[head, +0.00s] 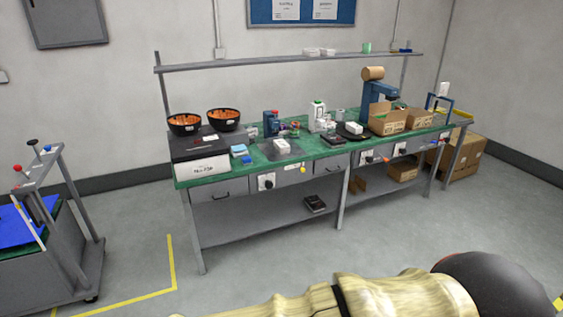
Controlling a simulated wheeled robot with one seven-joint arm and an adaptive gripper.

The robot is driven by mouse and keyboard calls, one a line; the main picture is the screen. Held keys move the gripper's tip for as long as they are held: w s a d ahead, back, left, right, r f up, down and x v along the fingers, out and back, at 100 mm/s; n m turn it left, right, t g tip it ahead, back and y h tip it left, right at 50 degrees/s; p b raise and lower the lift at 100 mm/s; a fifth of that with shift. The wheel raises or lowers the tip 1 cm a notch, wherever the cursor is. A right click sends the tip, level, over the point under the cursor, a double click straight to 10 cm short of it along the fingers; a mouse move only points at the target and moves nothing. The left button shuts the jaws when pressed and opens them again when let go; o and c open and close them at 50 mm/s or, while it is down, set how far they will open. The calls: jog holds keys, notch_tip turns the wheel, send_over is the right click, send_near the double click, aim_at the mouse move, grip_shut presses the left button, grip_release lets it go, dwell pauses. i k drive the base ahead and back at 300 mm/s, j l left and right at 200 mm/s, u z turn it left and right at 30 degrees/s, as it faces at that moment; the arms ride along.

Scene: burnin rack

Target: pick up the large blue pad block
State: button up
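A small light-blue stack (239,150) lies near the front left of the green-topped bench (310,153). A small darker blue block (246,160) sits just in front of it, by the bench's front edge. Both are small in the head view, and I cannot tell for certain which is the large blue pad block. A wide flat blue sheet or panel (14,228) lies on the grey cart at the far left. My gripper's fingers do not show.
Two dark bowls (185,124) with orange contents stand on a black box at the bench's left. Open cardboard boxes (389,121) stand at its right. A shelf (290,60) runs above. The grey cart (75,255) stands left. Floor before the bench looks clear.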

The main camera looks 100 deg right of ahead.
aim_at(246, 160)
jog(key=z, duration=3.05)
jog(key=i+j+u, duration=0.2)
jog(key=i, duration=1.35)
jog(key=i+l+u, duration=0.25)
jog(key=i, duration=1.3)
